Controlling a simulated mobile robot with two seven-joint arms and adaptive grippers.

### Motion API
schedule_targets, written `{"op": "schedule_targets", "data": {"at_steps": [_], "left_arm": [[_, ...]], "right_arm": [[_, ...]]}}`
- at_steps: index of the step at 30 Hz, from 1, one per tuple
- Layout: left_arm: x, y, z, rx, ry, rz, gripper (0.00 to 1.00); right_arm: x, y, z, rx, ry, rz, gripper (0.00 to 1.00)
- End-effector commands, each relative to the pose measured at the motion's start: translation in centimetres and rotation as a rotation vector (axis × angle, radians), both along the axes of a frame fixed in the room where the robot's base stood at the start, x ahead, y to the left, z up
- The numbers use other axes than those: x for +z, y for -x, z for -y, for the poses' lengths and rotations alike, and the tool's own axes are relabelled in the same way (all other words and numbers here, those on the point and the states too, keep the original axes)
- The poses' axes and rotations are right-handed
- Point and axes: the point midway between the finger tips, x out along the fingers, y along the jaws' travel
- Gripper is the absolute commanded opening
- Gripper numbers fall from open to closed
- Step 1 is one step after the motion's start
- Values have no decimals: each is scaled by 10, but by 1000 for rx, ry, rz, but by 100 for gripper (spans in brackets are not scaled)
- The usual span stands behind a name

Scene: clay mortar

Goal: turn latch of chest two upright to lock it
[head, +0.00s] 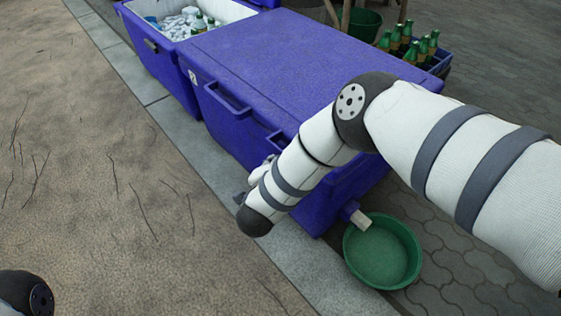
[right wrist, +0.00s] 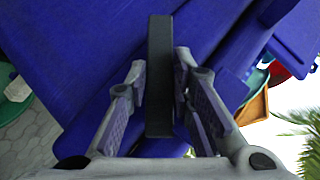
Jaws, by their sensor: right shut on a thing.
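A closed blue chest (head: 270,60) stands in the middle of the head view, its front partly behind my right arm. A dark bar-shaped latch (right wrist: 160,110) shows in the right wrist view against the chest's blue wall (right wrist: 95,60). It runs up and down in that picture; its true tilt on the chest I cannot tell. My right gripper (right wrist: 160,75) has one finger on each side of the latch and is shut on it. In the head view my right arm mostly hides this gripper and the latch. My left gripper is out of view.
An open blue chest (head: 160,38) with ice and bottles stands at the back left. A green basin (head: 382,255) sits below a pale spout (head: 355,213) at the closed chest's base. A crate of green bottles (head: 412,46) stands behind.

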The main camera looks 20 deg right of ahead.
Motion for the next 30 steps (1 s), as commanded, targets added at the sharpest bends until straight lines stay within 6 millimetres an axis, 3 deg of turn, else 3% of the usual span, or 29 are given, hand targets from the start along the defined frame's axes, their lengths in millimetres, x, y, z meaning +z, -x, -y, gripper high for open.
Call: {"op": "schedule_targets", "data": {"at_steps": [11,30], "left_arm": [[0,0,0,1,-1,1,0],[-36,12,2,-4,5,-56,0]], "right_arm": [[3,-5,-3,0,117,-328,0],[2,-11,-5,3,276,-761,0]]}}
